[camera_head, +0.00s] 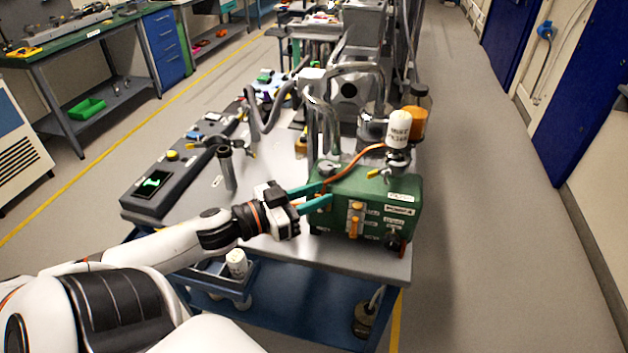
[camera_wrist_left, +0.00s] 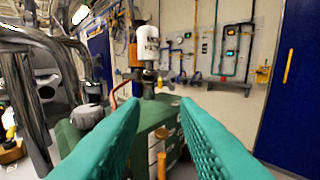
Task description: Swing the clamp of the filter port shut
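A white labelled filter canister (camera_head: 398,129) stands upright on a port at the back of the green pump box (camera_head: 400,190). It also shows in the left wrist view (camera_wrist_left: 148,45). A metal clamp (camera_head: 396,158) sits around the port just below the canister, with a small yellow piece at its left. Whether the clamp is open or shut is too small to tell. My left gripper (camera_head: 326,194) has two teal fingers, apart and empty, at the left side of the pump box. The canister shows beyond the gap between the fingertips (camera_wrist_left: 161,101). My right gripper is not in view.
An orange cable (camera_head: 350,162) arches over the pump box. A bent metal pipe (camera_head: 322,125) rises behind it. An amber container (camera_head: 415,120) stands beside the canister. A dark control box (camera_head: 185,160) lies along the left table edge. A metal post (camera_head: 227,170) stands left of my gripper.

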